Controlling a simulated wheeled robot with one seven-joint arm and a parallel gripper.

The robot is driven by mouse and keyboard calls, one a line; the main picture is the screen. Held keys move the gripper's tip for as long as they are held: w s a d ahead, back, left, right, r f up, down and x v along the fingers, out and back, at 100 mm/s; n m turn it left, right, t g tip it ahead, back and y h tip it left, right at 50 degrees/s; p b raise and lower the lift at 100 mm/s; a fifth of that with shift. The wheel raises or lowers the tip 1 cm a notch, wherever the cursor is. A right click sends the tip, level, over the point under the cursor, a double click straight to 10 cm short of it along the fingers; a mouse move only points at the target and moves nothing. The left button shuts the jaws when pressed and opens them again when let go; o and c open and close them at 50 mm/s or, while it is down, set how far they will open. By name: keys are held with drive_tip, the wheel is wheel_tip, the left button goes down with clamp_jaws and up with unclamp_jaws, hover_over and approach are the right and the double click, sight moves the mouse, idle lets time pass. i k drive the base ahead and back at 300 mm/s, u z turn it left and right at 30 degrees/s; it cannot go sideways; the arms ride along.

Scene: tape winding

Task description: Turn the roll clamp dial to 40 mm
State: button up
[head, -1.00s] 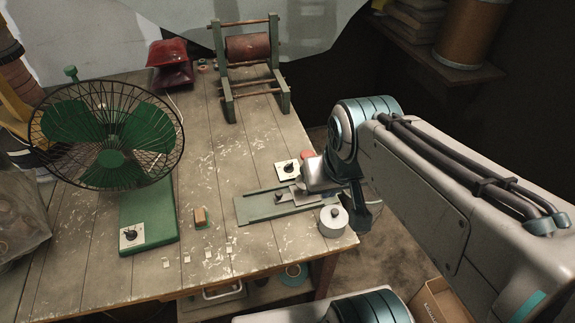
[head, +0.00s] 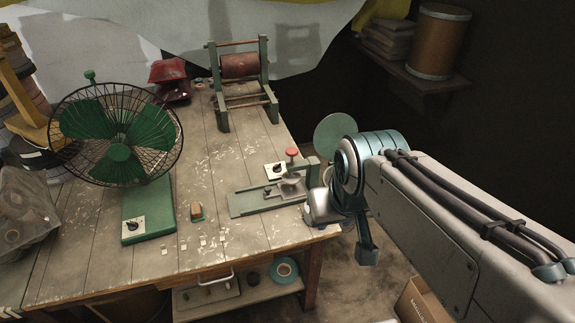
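The roll clamp (head: 254,203), a green base with a metal slide and an upright at its right end, lies near the table's right edge. A red knob (head: 291,152) stands above it. A white plate with a black dial (head: 277,170) sits just behind the base. The dial's marks are too small to read. My gripper (head: 364,250) seems to hang below the wrist, right of the clamp and beyond the table edge, apart from the dial. Its fingers are not clear, and I cannot tell whether they are open.
A green caged fan (head: 118,150) with its own dial (head: 133,226) stands at the left. A winding frame (head: 240,68) stands at the back. A green disc (head: 335,131) shows behind my arm.

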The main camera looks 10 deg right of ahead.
sight(277, 168)
drive_tip(key=z, duration=0.25)
drive_tip(key=i, duration=0.85)
drive_tip(key=u, duration=0.5)
